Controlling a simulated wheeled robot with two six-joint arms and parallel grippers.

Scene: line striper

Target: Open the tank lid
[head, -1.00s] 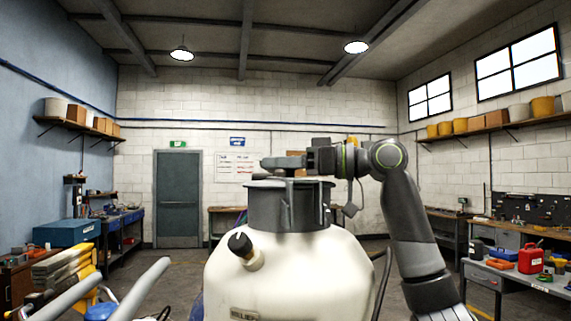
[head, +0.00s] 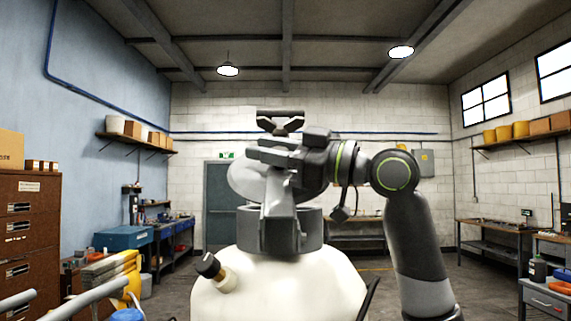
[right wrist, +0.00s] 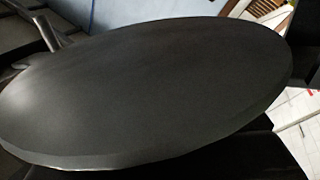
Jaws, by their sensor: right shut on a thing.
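The white tank (head: 280,285) stands in front of me with a dark grey collar (head: 307,228) on top. The tank lid (head: 243,177) shows as a pale oval, tilted up above the collar and partly hidden behind my gripper. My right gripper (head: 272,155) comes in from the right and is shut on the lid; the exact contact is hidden. A dark crossbar piece (head: 280,122) rises above the gripper, and a grey upright piece (head: 278,215) stands before the collar. In the right wrist view a broad dark disc (right wrist: 150,90), seemingly the lid, fills the picture. My left gripper is not in view.
A black-knobbed fitting (head: 212,270) sticks out of the tank's left shoulder. Grey bars (head: 75,303) show at the lower left. A brown drawer cabinet (head: 30,235) stands at the left, a workbench (head: 490,235) at the right.

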